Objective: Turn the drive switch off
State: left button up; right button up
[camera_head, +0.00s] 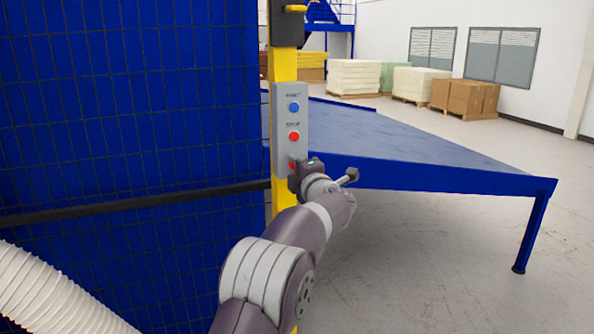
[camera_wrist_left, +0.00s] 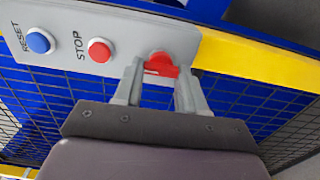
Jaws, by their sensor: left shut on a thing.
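A grey control panel (camera_head: 291,115) is fixed on a yellow post. It carries a blue RESET button (camera_head: 294,107), a red STOP button (camera_head: 294,137) and, below them, a red switch mostly hidden by my gripper in the head view. My left gripper (camera_head: 298,173) is at the panel's lower end. In the left wrist view the red rotary switch (camera_wrist_left: 160,63) sits between the two fingers of my left gripper (camera_wrist_left: 160,82), which are shut on it. The blue button (camera_wrist_left: 39,41) and red STOP button (camera_wrist_left: 99,50) are to its left, clear of the fingers. My right gripper is not in view.
A blue mesh fence (camera_head: 130,100) fills the left, with a black bar across it. A blue table (camera_head: 420,155) stands right of the yellow post (camera_head: 284,66). A white ribbed hose (camera_head: 50,290) is at lower left. Pallets with foam blocks (camera_head: 355,78) and boxes stand far back.

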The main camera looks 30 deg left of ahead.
pick_arm(q)
jog(key=shift+r, duration=0.25)
jog(key=o, duration=1.1)
jog(key=shift+c, duration=0.2)
jog(key=shift+w+f, duration=0.15)
jog(key=shift+f, duration=0.05)
jog(key=b+v, duration=0.2)
jog(key=v, duration=1)
jog(key=shift+s+d+b, duration=0.2)
jog(key=shift+s+b, duration=0.1)
jog(key=shift+b, duration=0.05)
